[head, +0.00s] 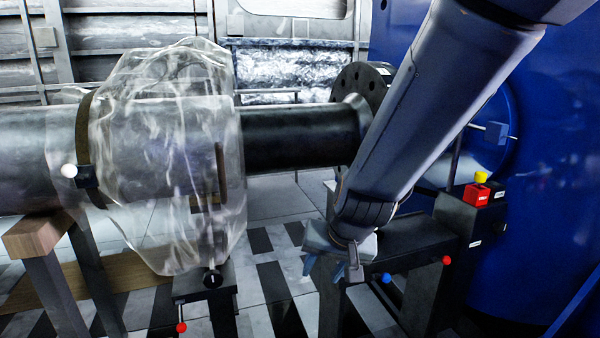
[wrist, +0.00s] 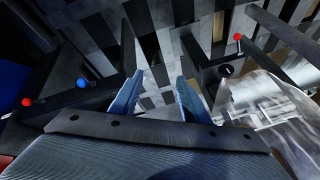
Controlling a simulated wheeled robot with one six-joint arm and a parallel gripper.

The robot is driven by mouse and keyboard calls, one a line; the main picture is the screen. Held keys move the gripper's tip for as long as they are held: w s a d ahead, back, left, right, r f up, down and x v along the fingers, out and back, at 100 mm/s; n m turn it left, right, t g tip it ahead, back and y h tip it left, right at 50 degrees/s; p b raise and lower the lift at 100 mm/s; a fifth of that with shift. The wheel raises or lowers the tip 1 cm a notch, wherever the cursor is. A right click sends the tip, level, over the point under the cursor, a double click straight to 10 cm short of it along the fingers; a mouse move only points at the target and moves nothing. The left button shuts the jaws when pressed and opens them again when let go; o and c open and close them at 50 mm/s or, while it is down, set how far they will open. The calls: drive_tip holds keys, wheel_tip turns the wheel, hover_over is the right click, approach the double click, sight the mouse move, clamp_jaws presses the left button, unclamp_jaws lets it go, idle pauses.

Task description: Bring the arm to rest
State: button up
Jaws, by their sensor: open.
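My gripper (head: 338,268) hangs at the end of my arm in the right middle of the head view. It points down toward the floor, in front of a dark stand (head: 392,268). In the wrist view its two blue fingers (wrist: 165,95) are spread apart with only floor showing between them. The gripper is open and empty. My arm comes down from the upper right and hides part of the dark shaft flange and the stand behind it.
A dark shaft (head: 290,138) runs across to a flange (head: 362,90). Clear plastic wrap (head: 165,190) covers its left part. A blue hull (head: 545,170) fills the right. A red box with a yellow knob (head: 478,192) sits on the stand. Striped floor (head: 275,275) lies open between supports.

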drive_tip(key=s+d+r+n+g+h, duration=0.1)
drive_tip(key=s+d+r+g, duration=0.15)
drive_tip(key=s+d, duration=0.45)
drive_tip(key=s+d+r+n+g+h, duration=0.1)
drive_tip(key=s+d+n+g, duration=0.15)
drive_tip(key=s, duration=0.85)
drive_tip(key=d+r+m+p, duration=0.2)
drive_tip(key=d+r+p, duration=0.3)
drive_tip(key=p, duration=0.7)
drive_tip(key=shift+s+r+p, duration=0.15)
drive_tip(key=shift+r+p, duration=0.2)
drive_tip(key=shift+r, duration=0.3)
